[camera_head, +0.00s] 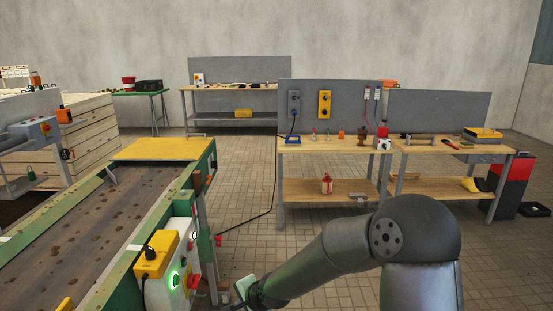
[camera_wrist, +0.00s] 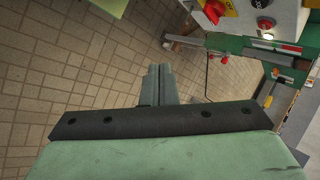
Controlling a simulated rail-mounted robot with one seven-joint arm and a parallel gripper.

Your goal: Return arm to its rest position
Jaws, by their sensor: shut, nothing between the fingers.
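My gripper (camera_wrist: 158,68) shows in the wrist view with its two fingers side by side, shut and empty, above the tiled floor. In the head view my arm (camera_head: 320,262) reaches from the lower right toward the left. The end of my arm is low in the picture, just right of the conveyor's control box (camera_head: 172,275). My fingertips are hard to make out there. No potato shows in my gripper.
A green-framed conveyor (camera_head: 110,190) with dark clods on its belt stands at left. Its control box also shows at the top right of the wrist view (camera_wrist: 240,15). Workbenches (camera_head: 330,147) with tools stand behind. Tiled floor (camera_head: 245,190) lies open between the conveyor and benches.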

